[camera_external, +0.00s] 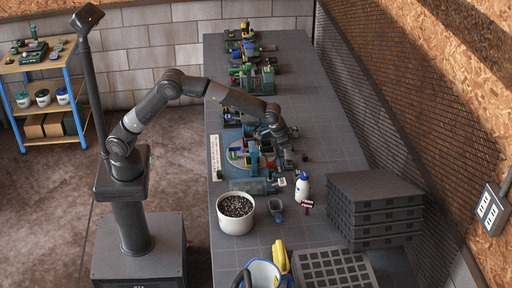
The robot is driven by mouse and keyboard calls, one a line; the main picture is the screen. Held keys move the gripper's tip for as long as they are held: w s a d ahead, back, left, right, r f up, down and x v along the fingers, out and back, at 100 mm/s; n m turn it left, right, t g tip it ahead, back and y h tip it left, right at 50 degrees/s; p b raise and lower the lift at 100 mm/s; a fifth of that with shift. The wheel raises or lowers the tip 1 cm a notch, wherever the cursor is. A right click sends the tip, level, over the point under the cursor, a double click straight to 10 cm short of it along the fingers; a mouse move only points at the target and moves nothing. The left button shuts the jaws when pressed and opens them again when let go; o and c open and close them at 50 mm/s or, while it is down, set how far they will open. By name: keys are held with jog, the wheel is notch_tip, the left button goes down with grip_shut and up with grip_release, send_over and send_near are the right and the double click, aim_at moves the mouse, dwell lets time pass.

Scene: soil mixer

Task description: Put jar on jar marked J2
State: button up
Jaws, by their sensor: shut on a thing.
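My gripper (287,156) is over the table at the right side of the blue soil mixer (250,155). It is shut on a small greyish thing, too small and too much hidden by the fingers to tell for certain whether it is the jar. The mixer has a round plate with coloured parts, partly behind my arm. A small white label (282,182) shows at its front right; its writing cannot be read. No J2 mark can be read anywhere. Several jars (42,97) stand on the shelf at the far left.
A white pot of dark soil (236,226), a white-and-blue bottle (302,187) and a small blue-grey scoop (276,208) stand in front of the mixer. Stacked black trays (375,208) are at right. Other machines (255,75) stand farther back. The table right of my gripper is clear.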

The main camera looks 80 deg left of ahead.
aim_at(288, 159)
jog(key=f, duration=0.4)
jog(key=shift+d+f, duration=0.25)
jog(key=shift+d, duration=0.05)
jog(key=shift+a+f, duration=0.2)
jog(key=shift+f, duration=0.1)
jog(key=w+a+f, duration=0.2)
jog(key=a, duration=0.1)
jog(key=w+a+f, duration=0.2)
jog(key=a, duration=0.1)
jog(key=w+a+f, duration=0.2)
jog(key=a, duration=0.1)
jog(key=shift+w+f, duration=0.35)
jog(key=shift+f, duration=2.05)
jog(key=shift+f, duration=0.1)
jog(key=o, duration=1)
